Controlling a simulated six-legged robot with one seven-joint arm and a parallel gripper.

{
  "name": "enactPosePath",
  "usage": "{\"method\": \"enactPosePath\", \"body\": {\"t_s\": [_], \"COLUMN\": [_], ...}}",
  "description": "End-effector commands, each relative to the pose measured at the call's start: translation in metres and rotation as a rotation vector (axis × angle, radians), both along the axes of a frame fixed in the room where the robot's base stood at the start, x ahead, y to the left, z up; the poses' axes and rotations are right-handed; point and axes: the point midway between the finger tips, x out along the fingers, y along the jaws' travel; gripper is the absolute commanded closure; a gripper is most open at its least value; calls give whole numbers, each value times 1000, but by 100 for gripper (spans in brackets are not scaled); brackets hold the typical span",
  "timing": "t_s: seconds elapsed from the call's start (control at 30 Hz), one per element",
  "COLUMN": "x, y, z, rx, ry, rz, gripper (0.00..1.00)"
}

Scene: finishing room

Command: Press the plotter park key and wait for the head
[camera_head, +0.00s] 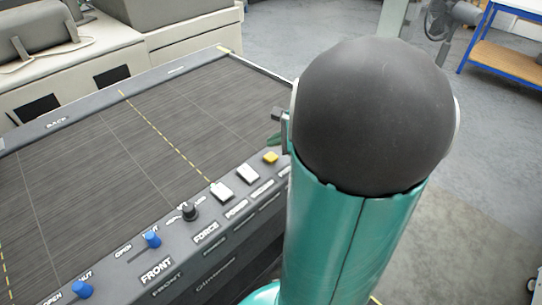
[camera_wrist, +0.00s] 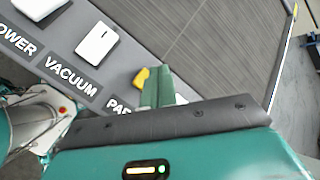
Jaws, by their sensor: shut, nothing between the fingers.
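The plotter's yellow park key (camera_head: 270,157) is at the right end of the row of controls on the front panel. In the wrist view the yellow key (camera_wrist: 140,77) is partly hidden by my gripper (camera_wrist: 157,82), and the label under it shows only its first letters. My gripper's green fingers are shut and empty, with their tips right beside the key. I cannot tell whether they touch it. In the head view, my gripper (camera_head: 276,138) is mostly hidden behind my arm. No plotter head can be made out on the visible bed.
White keys (camera_head: 222,192) (camera_head: 247,173), a dark force knob (camera_head: 188,211) and blue sliders (camera_head: 152,239) share the panel. The dark plotter bed (camera_head: 120,150) looks empty. A grey-beige machine (camera_head: 165,25) stands behind. A blue-framed bench (camera_head: 505,55) is far right, with open floor before it.

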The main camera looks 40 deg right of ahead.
Motion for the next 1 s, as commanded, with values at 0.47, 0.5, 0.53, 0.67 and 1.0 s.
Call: {"method": "enactPosePath", "body": {"t_s": [0.47, 0.5, 0.53, 0.67, 1.0], "x": [0, 0, 0, 0, 0], "y": [0, 0, 0, 0, 0], "z": [-25, -25, -25, -25, -25], "rx": [-1, -1, -1, -1, -1], "ry": [0, 0, 0, 0, 0], "rz": [1, 1, 1, 1, 1], "gripper": [100, 100, 100, 100, 100]}}
